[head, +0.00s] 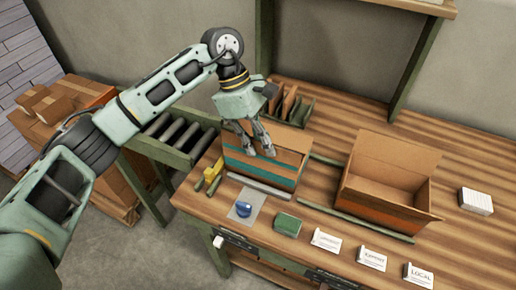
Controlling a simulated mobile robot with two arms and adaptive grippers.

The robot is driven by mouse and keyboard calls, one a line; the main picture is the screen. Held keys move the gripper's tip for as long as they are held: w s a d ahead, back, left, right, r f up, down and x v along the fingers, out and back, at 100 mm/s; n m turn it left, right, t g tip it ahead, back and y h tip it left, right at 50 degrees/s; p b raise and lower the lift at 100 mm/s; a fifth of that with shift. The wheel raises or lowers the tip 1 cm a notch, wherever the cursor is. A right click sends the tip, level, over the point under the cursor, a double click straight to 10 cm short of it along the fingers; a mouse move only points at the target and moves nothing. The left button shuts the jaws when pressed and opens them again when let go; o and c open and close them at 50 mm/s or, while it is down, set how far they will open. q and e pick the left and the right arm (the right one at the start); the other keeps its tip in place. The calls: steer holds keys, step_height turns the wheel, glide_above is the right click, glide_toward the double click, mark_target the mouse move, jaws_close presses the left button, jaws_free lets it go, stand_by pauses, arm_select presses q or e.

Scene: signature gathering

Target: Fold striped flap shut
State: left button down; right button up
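My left gripper (261,153) points down at the left cardboard box (285,186), its fingers in front of the box's upper part. The fingers are apart, with nothing visible between them. Teal, orange and pale stripes (253,170) run across the box's front side; I cannot tell whether that striped panel is a raised flap or a wall. The gripper hides part of the left box's top. My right gripper is not in view.
A roller conveyor (178,132) adjoins the wooden table's left end. A yellow tool (213,170), a blue item (243,209), a green block (287,225) and white cards (372,259) lie along the front. A white stack (476,201) sits right. Dividers (290,103) stand behind the left box.

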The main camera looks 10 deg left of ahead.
arm_select(q)
steer(key=shift+w+d+g, duration=0.1)
steer(key=shift+w+g, duration=0.1)
steer(key=shift+g, duration=0.1)
stand_by(0.4)
